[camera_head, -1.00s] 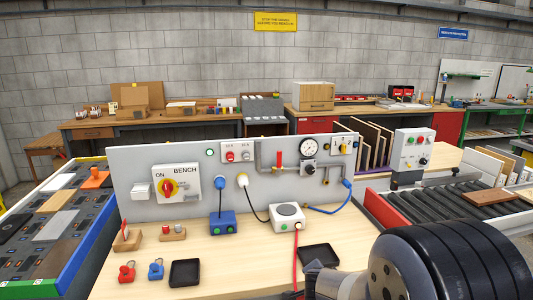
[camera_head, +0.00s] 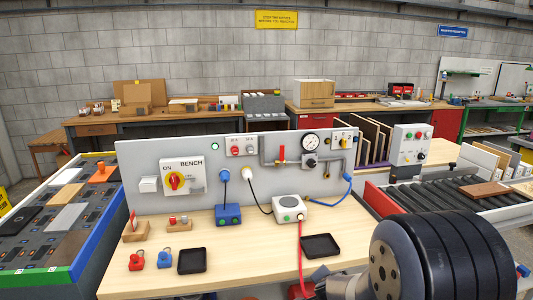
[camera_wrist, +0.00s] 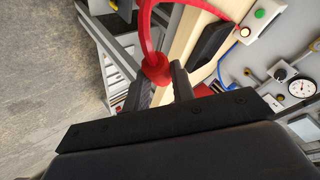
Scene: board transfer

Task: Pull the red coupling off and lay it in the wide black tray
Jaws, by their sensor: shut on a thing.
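The red coupling (camera_wrist: 156,68) is between my gripper's (camera_wrist: 160,82) two black fingers in the wrist view, at the end of a red hose (camera_wrist: 147,22) that curves above it. In the head view my gripper (camera_head: 316,278) is at the bench's front edge, with part of the red coupling (camera_head: 300,291) beside it. Nothing is seen joined to the coupling's far side, but the fingers hide part of it. Two black trays lie on the bench: a wider one (camera_head: 320,246) right of the hose and a narrower one (camera_head: 192,261) to the left. Both look empty.
The red hose rises to a white box (camera_head: 290,210) on the bench. Red (camera_head: 136,262) and blue (camera_head: 165,260) padlock-like pieces lie left of the narrower tray. A grey panel (camera_head: 215,150) stands behind. The wood between the trays is clear apart from the hose.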

